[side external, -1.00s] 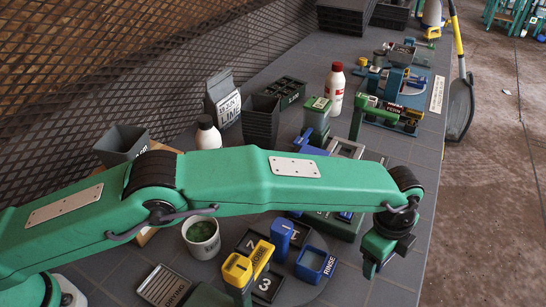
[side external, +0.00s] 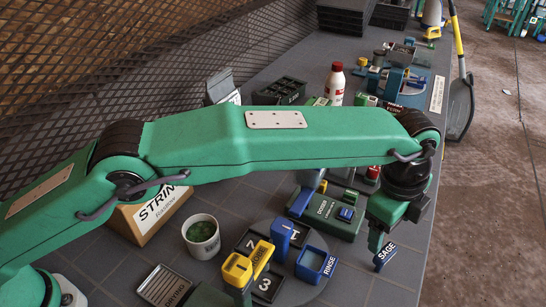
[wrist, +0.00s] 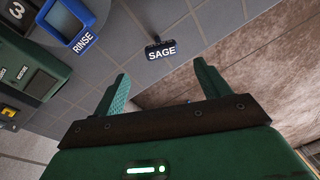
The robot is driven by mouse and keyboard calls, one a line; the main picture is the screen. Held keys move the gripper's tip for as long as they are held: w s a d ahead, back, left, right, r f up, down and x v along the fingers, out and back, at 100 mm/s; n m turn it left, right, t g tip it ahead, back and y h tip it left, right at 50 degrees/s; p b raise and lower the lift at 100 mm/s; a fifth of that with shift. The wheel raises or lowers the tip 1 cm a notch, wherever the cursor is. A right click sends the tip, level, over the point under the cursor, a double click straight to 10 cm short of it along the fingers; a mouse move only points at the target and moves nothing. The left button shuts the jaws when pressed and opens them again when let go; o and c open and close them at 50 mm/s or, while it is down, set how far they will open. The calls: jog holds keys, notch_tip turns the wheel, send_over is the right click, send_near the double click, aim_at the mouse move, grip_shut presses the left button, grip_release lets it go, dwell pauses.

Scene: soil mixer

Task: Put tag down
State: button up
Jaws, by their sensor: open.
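The SAGE tag (side external: 385,256) is a small dark blue plate with white letters. It is at the right of the grey worktop, near its edge. In the wrist view the tag (wrist: 161,51) is beyond my fingertips, in line with the gap between them. My gripper (side external: 378,243) is close to the tag in the side view. In the wrist view my gripper (wrist: 161,80) is open, its two green fingers apart with nothing between them. The tag's lower part and its contact with the worktop are hard to make out.
A blue RINSE bin (side external: 315,264) stands left of the tag, with a green device (side external: 326,214) behind it. A white cup (side external: 201,236) stands farther left. The worktop's right edge (side external: 424,262) is close, with brown floor beyond. Bare worktop lies in front of the tag.

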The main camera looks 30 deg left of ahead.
dwell(0.4)
jog(key=w+a+r+n+t, duration=0.15)
jog(key=a+r+n, duration=0.25)
jog(key=a+r, duration=0.5)
jog(key=w+a+r+n, duration=0.25)
jog(key=a+r, duration=0.25)
jog(key=a, duration=0.7)
jog(key=s+a+r+n+t, duration=0.1)
jog(key=s+a+r+n, duration=0.15)
jog(key=a, duration=0.45)
jog(key=s+a+r+n, duration=0.1)
jog(key=s+a+n, duration=0.25)
jog(key=a, duration=0.45)
jog(key=s+a+f+n+t, duration=0.1)
jog(key=s+a+f+n, duration=0.2)
jog(key=s+a+n, duration=0.2)
jog(key=s+a+f+n+t+y, duration=0.1)
jog(key=s+a+f+n, duration=0.2)
jog(key=s+a, duration=0.7)
jog(key=s+n, duration=0.2)
jog(key=shift+s+a+f, duration=0.4)
